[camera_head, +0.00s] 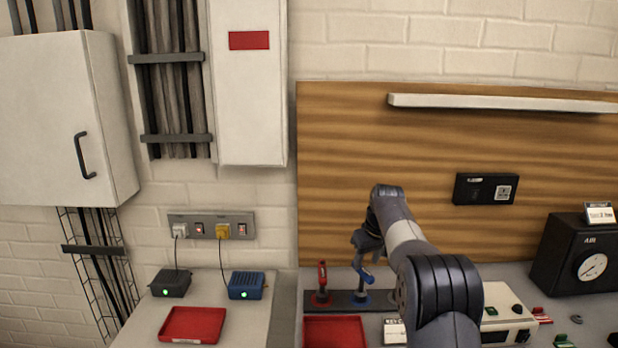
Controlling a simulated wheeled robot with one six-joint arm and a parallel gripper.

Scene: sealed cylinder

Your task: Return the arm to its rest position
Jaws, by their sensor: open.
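My arm reaches up from the bottom right over the bench, bends at its top, and points its end down. My gripper (366,243) hangs at that end, small and dark, just above a blue-handled tool (364,275) in a dark rack (343,300). The jaws are open. From this angle I cannot tell whether they touch the blue handle. My forearm hides part of the bench behind it.
A red-handled tool (321,281) stands left in the rack. Red trays (193,325) (335,332) lie on both benches. A black gauge box (577,258) stands right. A white shelf (500,102) juts from the wooden panel (340,170). A white device (505,315) sits beside my arm.

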